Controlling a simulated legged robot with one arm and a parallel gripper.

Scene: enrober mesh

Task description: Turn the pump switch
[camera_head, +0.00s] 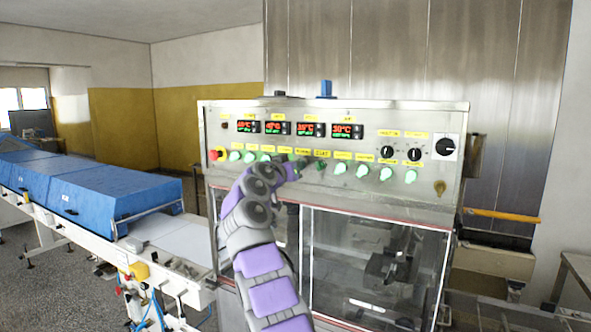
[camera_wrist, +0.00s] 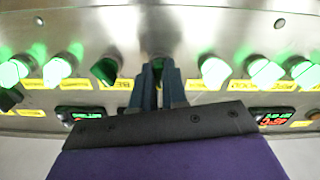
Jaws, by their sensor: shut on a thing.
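A row of switches with green knobs runs along the steel control panel (camera_head: 450,118), under yellow labels. My gripper (camera_head: 298,164) reaches up to the middle of this row. In the wrist view my gripper (camera_wrist: 159,72) has its two dark fingers closed around one knob, the pump switch (camera_wrist: 159,62) as far as I can tell. Most of that knob is hidden between the fingers, and the label by it cannot be read. In the head view my gripper covers it. An unlit, darker green knob (camera_head: 321,165) sits just to the right of my gripper; others glow bright green.
Red and green displays (camera_head: 347,131) sit above the row. Black dials (camera_head: 387,152) and a black rotary switch (camera_head: 446,146) are at the right. A red stop button (camera_head: 214,155) is at the left. A blue-covered conveyor (camera_head: 110,190) extends left. Clear panels lie below.

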